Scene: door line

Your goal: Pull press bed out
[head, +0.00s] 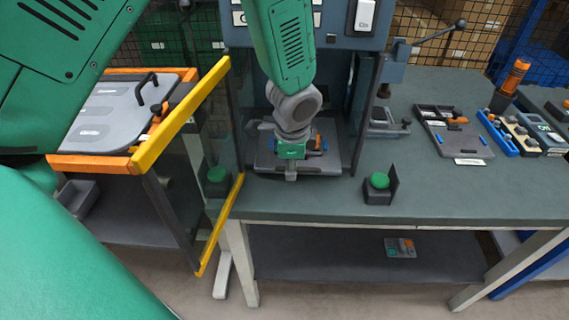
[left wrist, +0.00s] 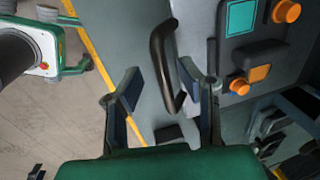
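The press bed (head: 265,160) is a grey plate inside the open press, with small blue and orange parts on it. My left gripper (head: 291,172) reaches down over its front and hides part of it. In the left wrist view, a dark curved bar handle (left wrist: 163,60) stands on the grey surface. The two fingers of the left gripper (left wrist: 165,92) are apart, with the handle's near end between them, closer to the right finger. I cannot tell whether they touch it. The right gripper is not in view.
The yellow-edged press door (head: 185,115) stands swung open at the left, beside a cart (head: 95,163) with a handled grey plate. A green button (head: 379,181) stands on the bench right of the press. The bench front (head: 310,205) is clear.

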